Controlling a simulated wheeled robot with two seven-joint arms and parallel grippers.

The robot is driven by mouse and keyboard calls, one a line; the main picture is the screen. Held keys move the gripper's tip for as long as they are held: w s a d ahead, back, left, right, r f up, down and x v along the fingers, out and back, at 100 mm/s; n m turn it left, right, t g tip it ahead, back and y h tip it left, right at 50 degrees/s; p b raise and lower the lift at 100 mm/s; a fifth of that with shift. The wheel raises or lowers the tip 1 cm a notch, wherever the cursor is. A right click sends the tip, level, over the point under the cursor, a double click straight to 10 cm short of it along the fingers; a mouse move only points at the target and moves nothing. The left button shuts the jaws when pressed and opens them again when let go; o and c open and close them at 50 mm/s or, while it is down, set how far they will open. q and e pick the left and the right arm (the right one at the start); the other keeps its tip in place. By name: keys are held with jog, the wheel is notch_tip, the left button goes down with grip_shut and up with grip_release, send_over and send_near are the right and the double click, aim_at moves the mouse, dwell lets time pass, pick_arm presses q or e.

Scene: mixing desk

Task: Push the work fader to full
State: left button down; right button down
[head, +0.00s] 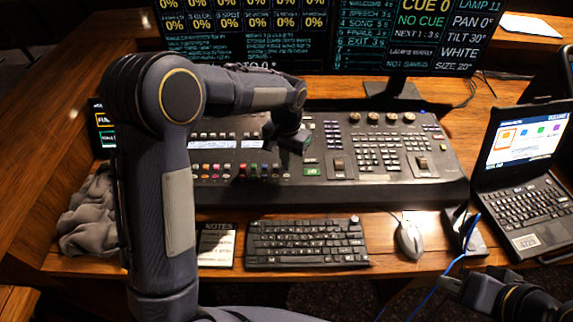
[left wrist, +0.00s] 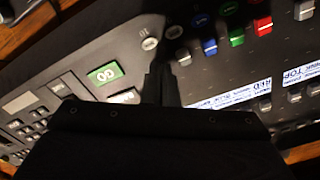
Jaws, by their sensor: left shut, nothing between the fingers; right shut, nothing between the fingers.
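The mixing desk (head: 380,190) stands at the middle of the table. My left gripper (head: 300,143) reaches over it, just above the green button (head: 312,171), and is shut and empty. In the left wrist view the closed fingertips (left wrist: 165,72) are close beside a grey fader cap (left wrist: 183,57), at the end of a row with blue (left wrist: 210,47), green (left wrist: 237,38) and red (left wrist: 262,25) caps. No label reading "work" is legible, and I cannot tell whether the fingers touch the grey cap. My right gripper (head: 460,287) is shut and empty at the lower right.
A keyboard (head: 306,243), notes card (head: 216,246) and mouse (head: 409,239) lie in front of the desk. A laptop (head: 525,180) stands at right, a grey cloth (head: 88,222) at left. Monitors (head: 245,40) stand behind. A blue cable (head: 455,264) runs near my right gripper.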

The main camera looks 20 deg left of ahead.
dwell(0.4)
pick_arm(q)
jog(key=shift+w+a+f+p, duration=0.15)
jog(key=shift+w+p, duration=0.1)
jog(key=shift+w, duration=0.3)
jog(key=shift+w+a+r+p, duration=0.15)
jog(key=shift+w+p, duration=0.1)
jog(key=shift+w, duration=0.3)
jog(key=shift+w+f, duration=0.1)
jog(key=shift+w, duration=0.05)
jog(key=shift+w+a+p, duration=0.2)
jog(key=shift+w+p, duration=0.1)
jog(key=shift+w, duration=0.2)
jog(key=shift+w+a+p, duration=0.15)
jog(key=shift+w+p, duration=0.1)
jog(key=shift+w, duration=0.3)
jog(key=shift+w+a+f+p, duration=0.15)
jog(key=shift+w+p, duration=0.15)
jog(key=shift+w, duration=0.2)
jog(key=shift+w+r+p, duration=0.1)
jog(key=shift+r+p, duration=0.45)
jog(key=shift+r, duration=0.25)
jog(key=shift+r+p, duration=1.25)
jog(key=shift+r, duration=0.6)
